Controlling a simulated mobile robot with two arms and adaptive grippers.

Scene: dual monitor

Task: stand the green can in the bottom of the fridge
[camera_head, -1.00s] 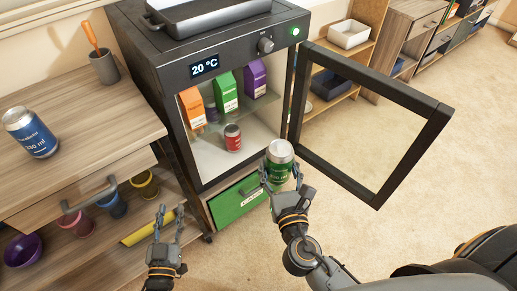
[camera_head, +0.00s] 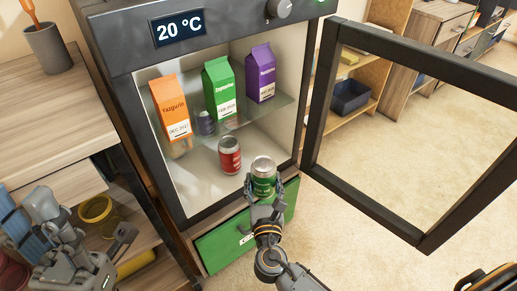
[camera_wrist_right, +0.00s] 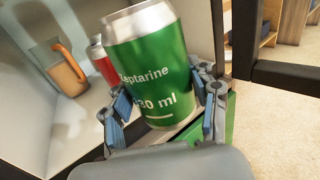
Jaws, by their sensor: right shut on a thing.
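The green can (camera_head: 263,176) with a silver top is held by my right gripper (camera_head: 264,190), whose fingers close on its lower part. It is at the front opening of the fridge (camera_head: 102,75), near the right side of the bottom. In the right wrist view the green can (camera_wrist_right: 150,75) is tilted between the blue-padded fingers (camera_wrist_right: 165,122). A red can (camera_head: 230,155) stands on the fridge bottom, behind and left of the green can; it also shows in the wrist view (camera_wrist_right: 103,62). My left gripper (camera_head: 45,215) is at the lower left, away from the fridge; its fingertips are unclear.
Orange (camera_head: 171,108), green (camera_head: 220,90) and purple (camera_head: 261,73) cartons stand on the glass shelf above. The fridge door (camera_head: 322,95) is open to the right. A green drawer (camera_head: 222,245) lies below.

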